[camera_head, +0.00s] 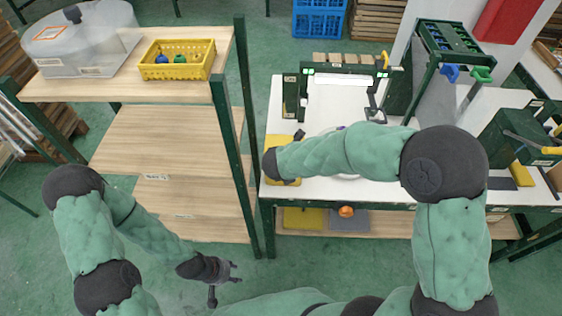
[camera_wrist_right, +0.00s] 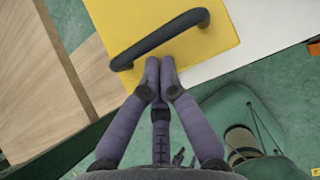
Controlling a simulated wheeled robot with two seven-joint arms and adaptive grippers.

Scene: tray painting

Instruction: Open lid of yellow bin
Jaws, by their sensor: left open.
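The yellow bin's lid (camera_wrist_right: 200,40) fills the top of the right wrist view and carries a black bar handle (camera_wrist_right: 160,40). The lid looks flat and closed. In the head view the yellow bin (camera_head: 272,142) is at the left end of the white table, partly covered by my right arm. My right gripper (camera_wrist_right: 160,64) has its fingertips together just beside the handle, with nothing seen between them. Whether they touch the handle or lid is unclear. My left gripper (camera_head: 226,284) is open and empty, low over the floor, away from the bin.
A wooden shelf (camera_head: 160,130) with green posts stands left of the white table (camera_head: 312,132). A yellow basket (camera_head: 178,72) and a clear-sided container (camera_head: 85,50) sit on its top. A black-and-green frame (camera_head: 340,68) stands at the table's back.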

